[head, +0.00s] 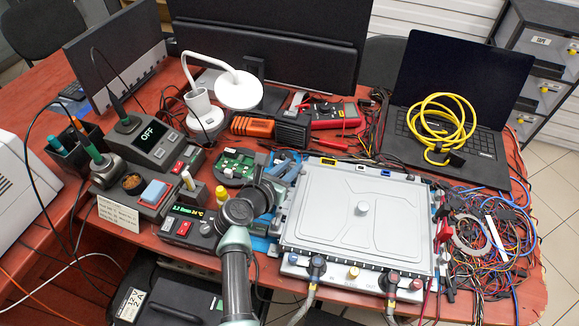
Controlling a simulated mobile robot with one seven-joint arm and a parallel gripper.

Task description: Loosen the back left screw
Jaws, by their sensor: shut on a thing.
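A flat grey metal box (340,225) with a raised lid and a round knob (362,208) in its middle lies on the red table. Its back left corner (306,166) shows, but the screw there is too small to make out. My arm rises from the bottom edge to the box's left side. My gripper (280,190) is at the arm's dark end, beside the box's left edge near the back.
Two hoses (310,298) hang from fittings on the box's front. A power supply (187,222), soldering station (150,140) and green circuit board (236,165) stand left. A multimeter (334,118) and laptop (455,90) are behind. Tangled wires (490,240) crowd the right.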

